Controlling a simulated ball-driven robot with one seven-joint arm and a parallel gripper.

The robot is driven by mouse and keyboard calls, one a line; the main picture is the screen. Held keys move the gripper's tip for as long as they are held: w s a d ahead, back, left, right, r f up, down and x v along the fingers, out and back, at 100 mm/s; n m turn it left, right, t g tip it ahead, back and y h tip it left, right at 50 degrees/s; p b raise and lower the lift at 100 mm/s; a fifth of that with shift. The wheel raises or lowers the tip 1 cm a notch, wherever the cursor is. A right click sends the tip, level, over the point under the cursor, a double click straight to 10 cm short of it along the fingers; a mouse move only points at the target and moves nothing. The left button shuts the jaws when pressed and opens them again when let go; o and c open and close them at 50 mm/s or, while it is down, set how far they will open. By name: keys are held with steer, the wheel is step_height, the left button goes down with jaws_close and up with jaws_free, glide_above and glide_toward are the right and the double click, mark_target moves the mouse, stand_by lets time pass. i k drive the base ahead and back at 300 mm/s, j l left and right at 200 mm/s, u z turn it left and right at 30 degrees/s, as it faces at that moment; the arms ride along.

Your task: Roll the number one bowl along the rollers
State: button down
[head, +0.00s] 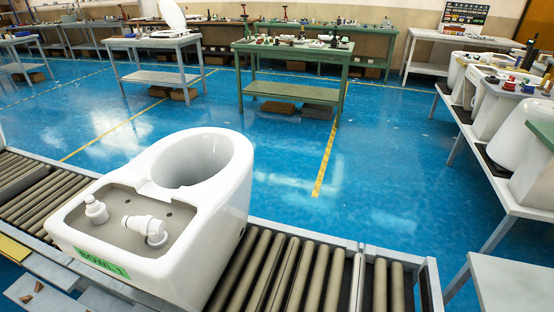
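The number one bowl (228,206) is a white toilet bowl with a green label (103,263) reading "BOWL-1" on its near face. It sits upright on the roller conveyor (286,272), left of the picture's middle. Its round opening faces up at the far end. My gripper is not in view.
The conveyor's right end (428,285) is near a grey table corner (510,285). A bench with white tanks (500,105) stands at the right. A green workbench (292,70) and a grey table (155,50) stand farther back. The blue floor (270,150) between is clear.

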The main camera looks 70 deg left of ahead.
mark_target(167, 223)
steer(key=k+u, duration=0.15)
steer(key=u, duration=2.1)
